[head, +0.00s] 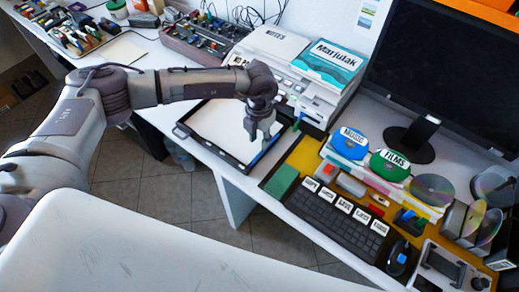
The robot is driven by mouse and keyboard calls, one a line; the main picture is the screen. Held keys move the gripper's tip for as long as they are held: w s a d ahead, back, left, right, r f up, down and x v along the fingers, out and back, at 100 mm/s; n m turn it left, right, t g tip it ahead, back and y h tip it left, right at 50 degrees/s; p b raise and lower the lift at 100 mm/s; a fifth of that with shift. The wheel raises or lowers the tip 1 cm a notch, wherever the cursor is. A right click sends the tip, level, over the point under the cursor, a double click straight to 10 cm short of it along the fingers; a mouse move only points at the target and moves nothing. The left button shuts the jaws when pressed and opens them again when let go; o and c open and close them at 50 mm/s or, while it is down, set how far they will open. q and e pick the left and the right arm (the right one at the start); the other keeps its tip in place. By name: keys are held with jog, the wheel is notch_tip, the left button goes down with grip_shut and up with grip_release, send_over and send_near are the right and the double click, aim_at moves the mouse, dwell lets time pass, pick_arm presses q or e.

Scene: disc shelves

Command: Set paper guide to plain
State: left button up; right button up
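A printer (281,49) stands against the wall, with a paper tray (196,140) pulled out in front of it. White paper (222,125) lies in the tray. A blue strip (262,154), perhaps the paper guide, shows along the tray's right side. No "plain" marking can be read. My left gripper (260,137) points down over the right part of the tray, close to the blue strip; I cannot tell whether it touches it. Its fingers are small here, and their opening is unclear. My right gripper is out of view.
A box marked Mariutak (328,62) sits on the printer. To the right are a keyboard (335,220), blue and green discs (390,165), a monitor (450,65) and a mouse (398,256). A mixer-like panel (205,38) stands behind my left arm. A white surface (140,250) fills the lower left.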

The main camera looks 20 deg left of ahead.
aim_at(259, 153)
pick_arm(q)
notch_tip(259, 153, down, 7)
jog(key=shift+f+p, duration=0.2)
jog(key=shift+p, duration=0.15)
grip_shut()
dwell(0.3)
